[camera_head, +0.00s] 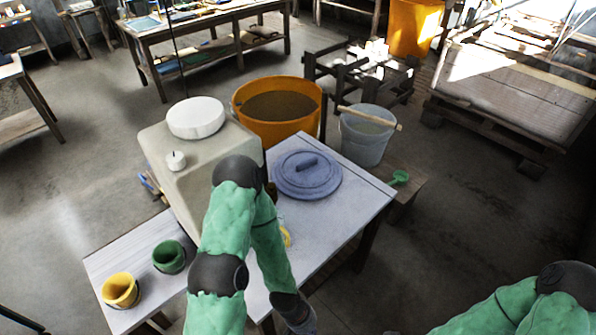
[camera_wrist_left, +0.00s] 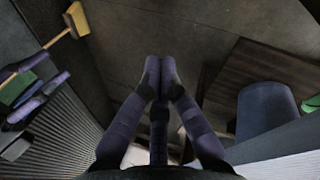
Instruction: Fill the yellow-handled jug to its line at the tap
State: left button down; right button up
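A small yellow part (camera_head: 286,237), possibly the jug's handle, shows on the table beside my left arm in the head view. The rest of the jug is hidden behind that arm, and no fill line can be made out. A pale grey tank (camera_head: 165,150) with a round white lid (camera_head: 196,117) stands on the table. I cannot make out its tap; my arm covers that side. My right gripper is out of view.
A green cup (camera_head: 169,257) and a yellow cup (camera_head: 121,290) stand on the lower left bench. A blue-grey lid (camera_head: 306,182) lies on the table. Behind are an orange tub (camera_head: 280,133) and a grey bucket (camera_head: 363,145). Floor on the right is clear.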

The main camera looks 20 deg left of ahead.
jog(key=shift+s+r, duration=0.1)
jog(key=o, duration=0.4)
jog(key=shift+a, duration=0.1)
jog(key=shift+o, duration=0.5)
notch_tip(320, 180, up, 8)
jog(key=p, duration=0.8)
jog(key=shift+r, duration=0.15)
pick_arm(q)
jog(key=w+a+r+n+t+y+p, duration=0.3)
jog(key=w+a+r+y, duration=0.15)
jog(key=w+r, duration=0.65)
jog(key=w+a+r+n+t+y+p, duration=0.2)
jog(key=w+a+r+y+p, duration=0.3)
jog(key=w+r, duration=0.65)
jog(key=a+r+n+g+y+p, duration=0.1)
jog(key=a+r+n+p, duration=0.1)
jog(key=r, duration=0.9)
jog(key=a+r+n+g+y+p, duration=0.1)
jog(key=a+r+n+y+p, duration=0.1)
jog(key=r+p, duration=0.5)
notch_tip(320, 180, up, 5)
jog(key=shift+a+r+n+g, duration=0.1)
jog(key=shift+a+n+g, duration=0.3)
jog(key=shift+a+n, duration=0.55)
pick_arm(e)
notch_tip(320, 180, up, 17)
pick_arm(q)
jog(key=shift+a, duration=0.1)
